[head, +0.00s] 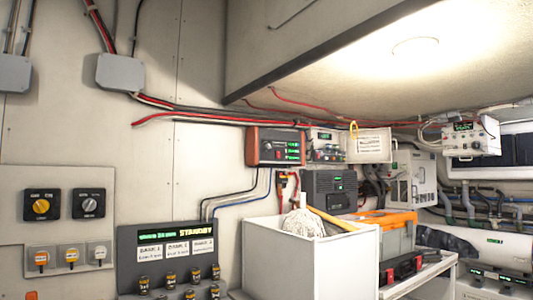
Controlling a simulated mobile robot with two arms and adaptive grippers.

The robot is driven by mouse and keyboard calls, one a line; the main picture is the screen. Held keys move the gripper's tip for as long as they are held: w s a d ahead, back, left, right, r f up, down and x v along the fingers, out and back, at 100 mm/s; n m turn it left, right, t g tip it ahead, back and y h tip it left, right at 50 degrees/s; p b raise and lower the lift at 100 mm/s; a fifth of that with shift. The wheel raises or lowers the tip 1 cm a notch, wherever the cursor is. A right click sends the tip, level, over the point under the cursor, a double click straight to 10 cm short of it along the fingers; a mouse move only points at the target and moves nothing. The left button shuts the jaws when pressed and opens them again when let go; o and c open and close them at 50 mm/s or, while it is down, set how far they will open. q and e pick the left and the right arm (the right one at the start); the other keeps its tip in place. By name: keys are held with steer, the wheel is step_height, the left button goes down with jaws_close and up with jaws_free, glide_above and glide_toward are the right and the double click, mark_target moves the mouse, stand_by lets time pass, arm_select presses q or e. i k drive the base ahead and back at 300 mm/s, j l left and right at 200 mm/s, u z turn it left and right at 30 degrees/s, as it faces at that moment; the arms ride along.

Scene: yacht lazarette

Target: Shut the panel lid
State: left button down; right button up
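A dark panel (172,250) with a green and yellow lit strip reading "STANDBY", white labels and several yellow-topped knobs stands at the lower left centre; its lower part is cut off by the frame. A pale rectangular plate (368,146) with a printed label stands upright on the back wall, beside a small lit device (325,146). It looks like a raised lid, but I cannot tell which unit it belongs to. Neither of my grippers shows in the head view.
A white bin (338,265) with a mop head (303,222) stands in front at centre right. An orange-lidded toolbox (394,236) and a red and black case (401,270) stand to its right. An orange-framed charger (275,147) and cables run along the wall. The ceiling slopes down at right.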

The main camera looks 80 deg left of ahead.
mark_target(371, 145)
steer(key=u, duration=2.05)
steer(key=i+u, duration=0.15)
steer(key=i+l+z, duration=0.35)
steer(key=i, duration=0.15)
steer(key=i+l+z, duration=0.3)
steer(key=i, duration=0.2)
steer(key=i+z, duration=0.35)
steer(key=i, duration=0.2)
